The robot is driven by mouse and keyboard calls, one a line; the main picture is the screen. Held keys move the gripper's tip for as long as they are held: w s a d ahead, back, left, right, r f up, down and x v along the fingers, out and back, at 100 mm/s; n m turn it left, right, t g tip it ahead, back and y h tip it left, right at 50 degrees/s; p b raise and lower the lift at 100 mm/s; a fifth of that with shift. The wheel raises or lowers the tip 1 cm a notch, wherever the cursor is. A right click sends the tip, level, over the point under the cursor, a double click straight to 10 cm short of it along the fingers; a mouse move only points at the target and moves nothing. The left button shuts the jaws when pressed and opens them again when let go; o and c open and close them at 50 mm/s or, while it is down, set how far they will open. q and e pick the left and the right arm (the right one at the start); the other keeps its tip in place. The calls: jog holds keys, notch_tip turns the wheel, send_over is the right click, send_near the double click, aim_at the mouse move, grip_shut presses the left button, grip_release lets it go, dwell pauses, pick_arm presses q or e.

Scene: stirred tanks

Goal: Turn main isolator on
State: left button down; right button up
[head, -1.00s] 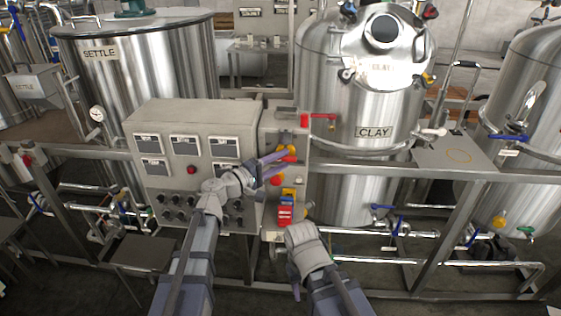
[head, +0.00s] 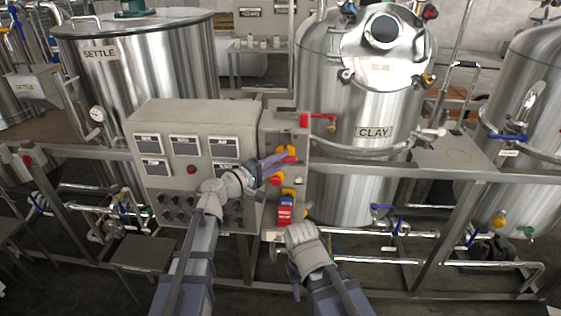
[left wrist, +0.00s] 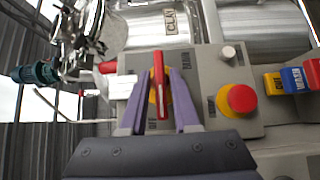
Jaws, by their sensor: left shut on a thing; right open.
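The main isolator is a red handle on a yellow round plate on the grey side panel. In the left wrist view the red handle (left wrist: 160,84) stands upright in the picture, between the two purple fingers of my left gripper (left wrist: 161,76). Labels sit beside it. In the head view the isolator (head: 287,151) is partly hidden by my left gripper (head: 283,158), which is shut on the handle. My right gripper (head: 296,290) is open and empty, low in front of the panel; its fingertips show poorly.
A red mushroom button on yellow (left wrist: 241,99) sits beside the isolator. Yellow, blue and red blocks (head: 286,208) are lower on the panel. A grey control box (head: 205,125) with knobs stands left. A red-handled valve (head: 321,116) is just above right. A steel rail crosses the front.

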pick_arm(q)
jog(key=m+g+y+p, duration=0.1)
jog(key=m+y+p, duration=0.1)
jog(key=p, duration=0.3)
jog(key=m+g+y+p, duration=0.1)
jog(key=m+y+p, duration=0.2)
jog(key=y+p, duration=0.2)
jog(key=d+r+m+g+y+p, duration=0.1)
jog(key=m+y+p, duration=0.2)
jog(key=p, duration=0.3)
jog(key=shift+s+y, duration=0.1)
jog(key=shift+y, duration=0.4)
jog(key=shift+m+y, duration=0.4)
jog(key=shift+y, duration=0.4)
jog(key=shift+p, duration=0.3)
jog(key=c, duration=0.9)
grip_release()
jog(key=shift+o, duration=0.2)
